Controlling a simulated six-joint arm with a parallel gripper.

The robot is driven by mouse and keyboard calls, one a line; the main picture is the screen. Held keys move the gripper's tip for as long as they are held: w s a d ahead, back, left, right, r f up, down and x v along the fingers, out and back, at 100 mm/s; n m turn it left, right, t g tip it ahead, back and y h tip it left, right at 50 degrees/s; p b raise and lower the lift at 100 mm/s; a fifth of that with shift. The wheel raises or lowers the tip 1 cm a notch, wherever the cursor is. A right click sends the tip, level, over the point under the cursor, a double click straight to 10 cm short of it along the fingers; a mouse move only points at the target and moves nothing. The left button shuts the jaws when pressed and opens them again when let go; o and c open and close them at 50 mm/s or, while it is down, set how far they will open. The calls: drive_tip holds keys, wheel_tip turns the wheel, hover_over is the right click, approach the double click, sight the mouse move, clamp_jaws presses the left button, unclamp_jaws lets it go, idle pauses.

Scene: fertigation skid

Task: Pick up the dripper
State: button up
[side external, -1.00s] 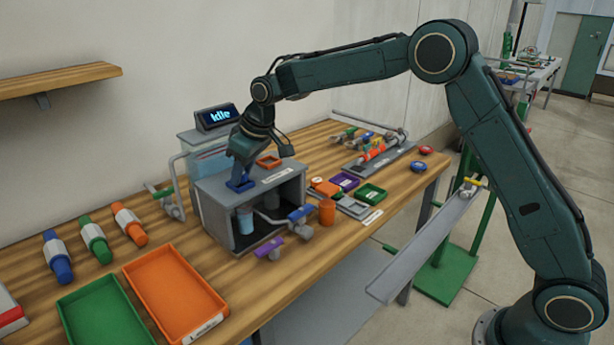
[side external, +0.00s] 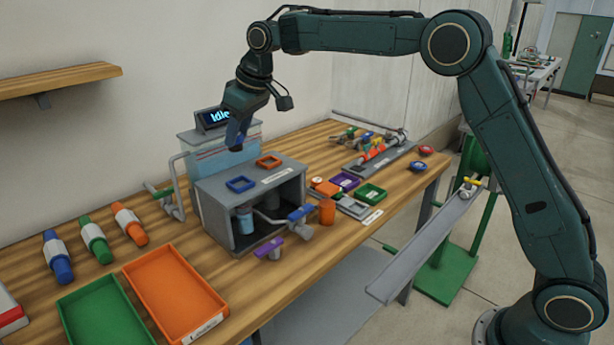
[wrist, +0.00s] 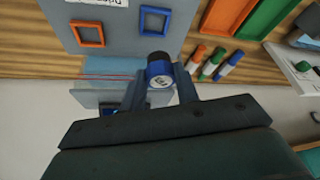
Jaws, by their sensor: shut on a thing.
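My gripper (side external: 237,131) is in the air above the grey box-shaped stand (side external: 222,200), clear of its top. It is shut on the dripper, a short blue cylinder with a pale marked label. In the wrist view the dripper (wrist: 159,72) sits between the two fingers of my gripper (wrist: 158,78). In the side view the fingers mostly hide it. Below, an empty blue square frame (side external: 240,178) and an orange square frame (side external: 268,156) lie on the stand's top.
A display reading "Idle" (side external: 213,118) stands behind my gripper. An orange tray (side external: 203,300) and a green tray (side external: 70,310) lie at the front left. Several coloured bottles (side external: 96,240) lie at the left. An orange cup (side external: 327,212) stands right of the stand.

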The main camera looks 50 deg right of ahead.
drive_tip(key=shift+r, duration=0.35)
drive_tip(key=shift+d, duration=0.1)
idle(0.3)
